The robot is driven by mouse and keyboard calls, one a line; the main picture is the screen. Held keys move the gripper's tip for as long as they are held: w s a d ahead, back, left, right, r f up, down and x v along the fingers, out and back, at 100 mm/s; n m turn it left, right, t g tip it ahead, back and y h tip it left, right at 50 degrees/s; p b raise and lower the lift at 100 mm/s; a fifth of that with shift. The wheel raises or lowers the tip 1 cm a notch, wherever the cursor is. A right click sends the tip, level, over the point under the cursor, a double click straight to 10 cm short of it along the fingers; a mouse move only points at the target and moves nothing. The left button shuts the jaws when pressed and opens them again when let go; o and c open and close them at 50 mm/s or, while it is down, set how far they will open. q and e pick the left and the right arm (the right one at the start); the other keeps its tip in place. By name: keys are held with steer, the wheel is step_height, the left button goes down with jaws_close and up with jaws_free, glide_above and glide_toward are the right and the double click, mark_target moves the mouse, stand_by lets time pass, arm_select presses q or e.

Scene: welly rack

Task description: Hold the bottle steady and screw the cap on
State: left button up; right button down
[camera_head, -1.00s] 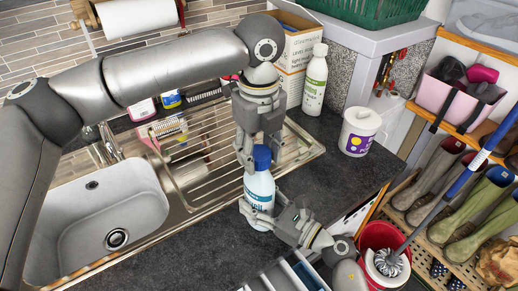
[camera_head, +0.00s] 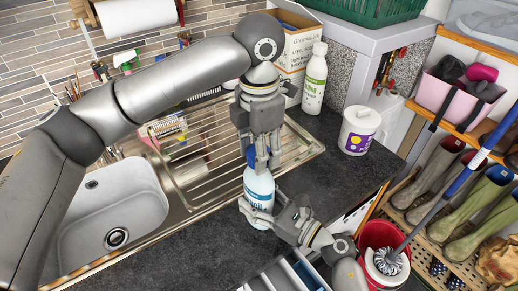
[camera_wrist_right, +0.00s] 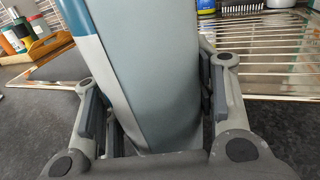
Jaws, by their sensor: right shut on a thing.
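The white and blue bottle (camera_head: 259,187) stands on the dark worktop in front of the sink's drainer. My right gripper (camera_head: 262,212) is shut on its lower body from the right. In the right wrist view the bottle (camera_wrist_right: 150,70) fills the space between the fingers and looks slightly tilted. The blue cap (camera_head: 251,156) is at the bottle's top, mostly hidden by the fingers of my left gripper (camera_head: 262,160). These fingers point down around the cap from above. I cannot tell whether they press on it, or how the cap sits on the neck.
The sink (camera_head: 110,215) and metal drainer (camera_head: 205,165) lie to the left. A white and green bottle (camera_head: 315,80) and a white tub (camera_head: 358,130) stand behind to the right. A red bucket (camera_head: 378,238) with a brush is at the lower right. The worktop between is clear.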

stand_by(0.3)
arm_select(q)
steer(key=o, duration=0.7)
steer(key=shift+r, duration=2.3)
steer(key=shift+c, duration=0.2)
